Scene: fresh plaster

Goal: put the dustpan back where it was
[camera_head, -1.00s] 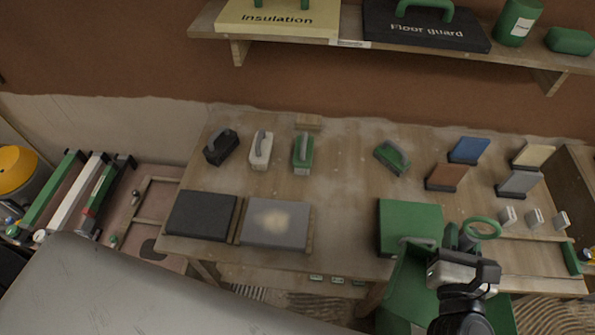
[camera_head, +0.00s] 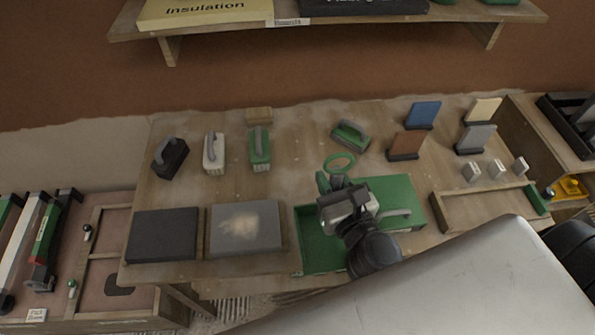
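The green dustpan shows its pan (camera_head: 318,240) at the table's front edge, just left of my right gripper (camera_head: 342,200). Its ring-ended handle (camera_head: 340,163) sticks out beyond the gripper. My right gripper is shut on the dustpan's handle; the fingers themselves are partly hidden by the wrist. The pan overlaps a flat green piece with a grey bar (camera_head: 405,195) on the table; I cannot tell whether the pan touches it or the table. My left gripper is out of view.
Left of the pan lie a grey dusty pad (camera_head: 245,228) and a black pad (camera_head: 162,235). Several brushes stand behind, among them a green one (camera_head: 350,135). Coloured blocks (camera_head: 422,114) and a small rack (camera_head: 485,207) are at the right. A shelf (camera_head: 330,22) hangs above.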

